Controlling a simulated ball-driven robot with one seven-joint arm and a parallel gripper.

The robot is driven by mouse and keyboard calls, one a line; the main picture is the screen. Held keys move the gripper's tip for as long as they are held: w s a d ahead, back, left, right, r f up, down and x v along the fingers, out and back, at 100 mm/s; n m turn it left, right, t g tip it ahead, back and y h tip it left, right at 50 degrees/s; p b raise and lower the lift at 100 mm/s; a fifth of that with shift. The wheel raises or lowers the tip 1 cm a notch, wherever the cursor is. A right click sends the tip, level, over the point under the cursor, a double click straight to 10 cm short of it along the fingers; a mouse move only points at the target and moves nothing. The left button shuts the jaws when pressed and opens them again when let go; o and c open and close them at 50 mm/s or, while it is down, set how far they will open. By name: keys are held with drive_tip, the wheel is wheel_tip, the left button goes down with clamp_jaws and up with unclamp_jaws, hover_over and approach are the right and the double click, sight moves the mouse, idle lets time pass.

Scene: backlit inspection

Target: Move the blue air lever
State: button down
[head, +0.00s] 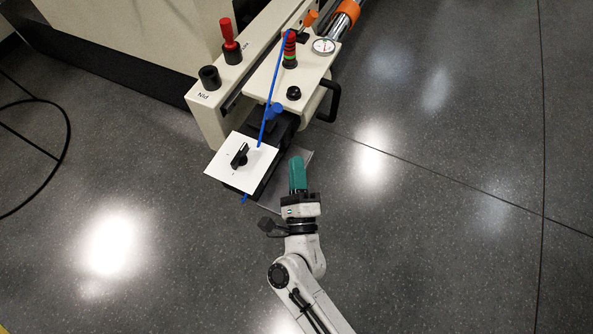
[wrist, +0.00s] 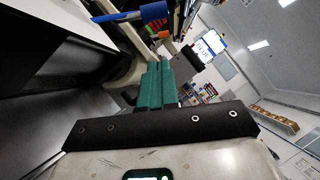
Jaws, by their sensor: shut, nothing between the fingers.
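In the wrist view a blue cylinder (wrist: 153,11), which looks like the same handle, is at the top edge, partly cut off. My gripper (head: 296,160) has teal fingers that are shut and empty. It is below and slightly right of the lever, apart from it, pointing toward the machine. In the wrist view the closed fingers (wrist: 160,66) point up, with the blue cylinder beyond their tips.
A white plate (head: 225,172) with a black knob (head: 240,155) is left of my gripper. A black loop handle (head: 330,101), gauge (head: 323,46) and red-topped lever (head: 229,38) are on the machine. Floor at right is clear.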

sight(270, 115)
drive_tip(key=w+a+r, duration=0.3)
drive_tip(key=w+a, duration=0.1)
drive_tip(key=w, duration=0.3)
drive_tip(key=shift+w+r+b, duration=0.3)
drive_tip(key=shift+w+b, duration=0.05)
drive_tip(key=shift+b, duration=0.1)
drive_tip(key=shift+r, duration=0.1)
